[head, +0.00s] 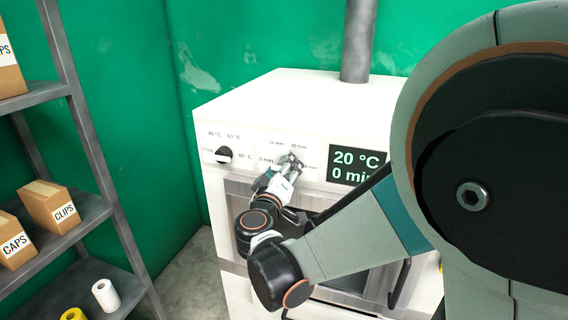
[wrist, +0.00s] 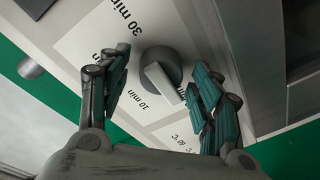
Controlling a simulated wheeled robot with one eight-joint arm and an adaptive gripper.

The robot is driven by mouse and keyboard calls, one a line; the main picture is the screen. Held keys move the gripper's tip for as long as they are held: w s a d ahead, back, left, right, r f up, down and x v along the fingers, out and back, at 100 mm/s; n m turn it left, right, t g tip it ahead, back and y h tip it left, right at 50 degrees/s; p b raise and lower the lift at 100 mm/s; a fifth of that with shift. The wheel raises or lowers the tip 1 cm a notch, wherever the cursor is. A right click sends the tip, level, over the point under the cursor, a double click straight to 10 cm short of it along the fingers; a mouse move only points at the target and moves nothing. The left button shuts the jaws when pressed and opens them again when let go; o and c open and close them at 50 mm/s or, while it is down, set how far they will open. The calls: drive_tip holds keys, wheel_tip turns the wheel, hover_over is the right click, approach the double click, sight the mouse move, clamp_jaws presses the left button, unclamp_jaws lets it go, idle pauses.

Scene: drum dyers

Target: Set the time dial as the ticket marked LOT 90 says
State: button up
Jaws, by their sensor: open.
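The time dial (wrist: 160,64) is a round dark grey knob with a raised pale bar, on a white label panel in the wrist view. Printed marks around it include "30 min" and "10 min"; others are partly covered by my fingers. My gripper (wrist: 163,62) is open, with one finger on each side of the dial. I cannot tell whether either finger touches it. In the head view my gripper (head: 291,162) is at the panel and hides most of the dial. The display (head: 352,165) reads 20 °C and 0 min. No LOT 90 ticket is in view.
The white machine (head: 290,95) has a temperature dial (head: 223,156) left of the time dial and a door below, partly behind my arm. A grey shelf (head: 75,85) at left holds boxes marked CLIPS (head: 48,205) and CAPS (head: 14,242). Floor shows between shelf and machine.

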drive_tip(key=shift+c, duration=0.3)
drive_tip(key=shift+a, duration=0.1)
drive_tip(key=c, duration=0.9)
drive_tip(key=shift+f+m+b, duration=0.1)
drive_tip(key=shift+m+b, duration=0.3)
drive_tip(key=shift+m, duration=0.7)
drive_tip(key=shift+c, duration=0.5)
drive_tip(key=m+b, duration=0.1)
drive_tip(key=m, duration=0.4)
drive_tip(key=m+h+b, duration=0.1)
drive_tip(key=m, duration=0.4)
drive_tip(key=shift+t+h, duration=0.3)
drive_tip(key=shift+t, duration=0.1)
